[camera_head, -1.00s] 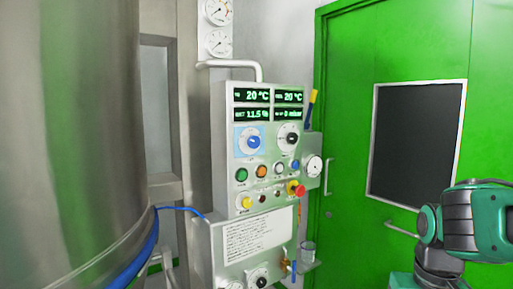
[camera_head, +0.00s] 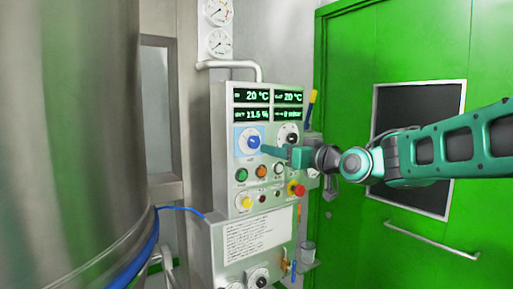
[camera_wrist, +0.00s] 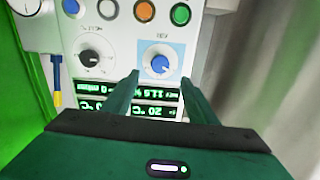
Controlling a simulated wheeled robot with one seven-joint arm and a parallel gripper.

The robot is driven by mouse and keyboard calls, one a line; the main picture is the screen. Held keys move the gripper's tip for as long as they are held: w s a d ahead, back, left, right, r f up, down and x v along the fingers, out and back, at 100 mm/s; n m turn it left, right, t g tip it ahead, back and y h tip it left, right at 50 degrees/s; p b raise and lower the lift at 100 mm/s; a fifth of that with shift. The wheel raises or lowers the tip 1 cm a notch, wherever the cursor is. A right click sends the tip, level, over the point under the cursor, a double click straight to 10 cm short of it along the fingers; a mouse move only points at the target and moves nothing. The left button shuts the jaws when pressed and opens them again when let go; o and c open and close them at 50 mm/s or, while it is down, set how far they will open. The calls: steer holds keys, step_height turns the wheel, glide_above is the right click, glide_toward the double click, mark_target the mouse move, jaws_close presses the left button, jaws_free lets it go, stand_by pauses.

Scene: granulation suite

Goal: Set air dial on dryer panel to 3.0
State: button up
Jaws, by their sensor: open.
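The dryer panel (camera_head: 222,120) is a pale grey box left of the green door. Its blue dial (camera_head: 254,142) has a white scale on a light blue square at the upper left, and I take it to be the air dial. In the wrist view, which is upside down, the blue dial (camera_wrist: 159,64) shows just beyond and between my fingertips. My gripper (camera_head: 264,149) is open with its fingertips close to the dial. I cannot tell whether they touch it. The scale numbers are too small to read.
A black dial (camera_wrist: 90,58) sits beside the air dial. Several buttons (camera_head: 261,171) and a red emergency stop (camera_head: 296,189) lie below, and green displays (camera_head: 251,96) above. A steel vessel (camera_head: 75,130) stands at left. A yellow-handled tool (camera_head: 312,103) is at the panel's right edge.

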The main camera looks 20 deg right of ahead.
mark_target(256, 143)
steer(key=x, duration=1)
steer(key=shift+w+a+r, duration=0.1)
steer(key=shift+w+r, duration=0.05)
steer(key=shift+w, duration=0.25)
steer(key=shift+c, duration=0.7)
steer(key=c, duration=0.9)
